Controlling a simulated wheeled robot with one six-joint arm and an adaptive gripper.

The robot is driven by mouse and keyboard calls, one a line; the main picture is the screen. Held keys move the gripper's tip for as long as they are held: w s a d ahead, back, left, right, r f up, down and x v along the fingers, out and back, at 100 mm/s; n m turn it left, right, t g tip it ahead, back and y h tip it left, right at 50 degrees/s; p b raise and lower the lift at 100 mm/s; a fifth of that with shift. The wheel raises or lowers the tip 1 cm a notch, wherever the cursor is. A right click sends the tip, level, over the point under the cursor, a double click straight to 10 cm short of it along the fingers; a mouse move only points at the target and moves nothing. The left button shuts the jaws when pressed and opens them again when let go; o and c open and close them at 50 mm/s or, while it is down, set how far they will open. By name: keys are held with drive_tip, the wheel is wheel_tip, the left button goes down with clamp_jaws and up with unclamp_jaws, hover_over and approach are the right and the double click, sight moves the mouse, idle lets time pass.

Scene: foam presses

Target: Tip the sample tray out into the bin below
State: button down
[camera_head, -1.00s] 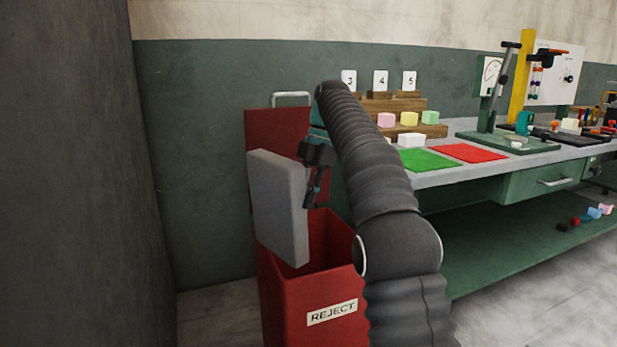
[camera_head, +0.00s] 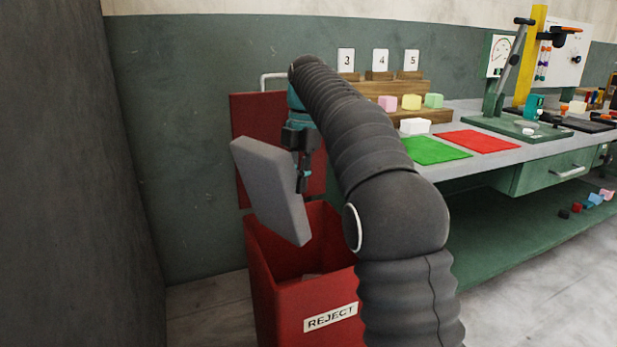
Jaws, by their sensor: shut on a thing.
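My gripper (camera_head: 302,175) is shut on the grey sample tray (camera_head: 268,192), at the tray's right edge. The tray is tilted steeply, with its flat underside or broad face toward the camera; its other side is hidden. It hangs over the open mouth of the red bin (camera_head: 330,297), which is labelled REJECT and has its lid raised at the back. A small greyish thing (camera_head: 312,276) shows inside the bin; I cannot tell what it is.
A workbench (camera_head: 505,157) stands to the right, with a green mat (camera_head: 436,151), a red mat (camera_head: 478,141), a white block (camera_head: 414,126) and a wooden rack (camera_head: 440,116) of coloured blocks. A dark wall (camera_head: 50,180) closes off the left.

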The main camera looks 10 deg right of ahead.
drive_tip(key=s+a+t+h, duration=0.1)
drive_tip(key=s+a+f+t+h, duration=0.1)
drive_tip(key=s+a, duration=0.1)
drive_tip(key=s+a+h, duration=0.1)
drive_tip(key=a, duration=0.1)
drive_tip(key=shift+s+a+f+t+h, duration=0.15)
drive_tip(key=shift+f+t+h, duration=0.2)
drive_tip(key=shift+t+h, duration=0.05)
drive_tip(key=s+a+f+t+h+b, duration=0.2)
drive_tip(key=f+t+h+b, duration=0.1)
drive_tip(key=f+b, duration=0.3)
drive_tip(key=s+a+f+t+h+b, duration=0.2)
drive_tip(key=a+f+t+h+b, duration=0.1)
drive_tip(key=f+h+b, duration=0.2)
drive_tip(key=shift+f+t+b, duration=0.3)
drive_tip(key=shift+f+b, duration=0.2)
drive_tip(key=shift+f, duration=0.25)
